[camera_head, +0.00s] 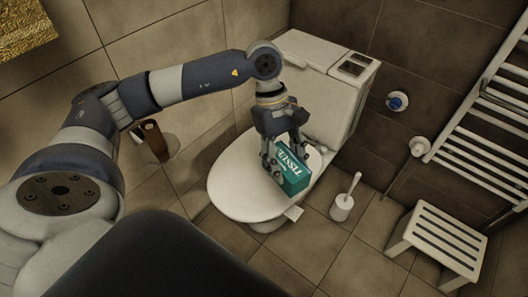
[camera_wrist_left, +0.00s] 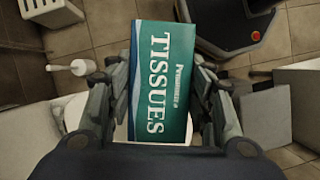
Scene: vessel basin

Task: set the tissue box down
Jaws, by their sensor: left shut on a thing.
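The tissue box (camera_head: 291,172) is teal with white lettering and sits at the toilet lid, in my left gripper (camera_head: 285,158). In the left wrist view the tissue box (camera_wrist_left: 163,85) lies between both fingers of my left gripper (camera_wrist_left: 158,100), which is shut on it. The toilet (camera_head: 240,190) has a closed white lid beneath the box. I cannot tell whether the box touches the lid. My right gripper is in neither view.
A toilet brush (camera_head: 343,203) stands on the floor right of the toilet. A white slatted stool (camera_head: 438,240) is at the lower right, below a towel radiator (camera_head: 495,110). A brown holder (camera_head: 155,140) is left of the toilet. Tiled floor between is clear.

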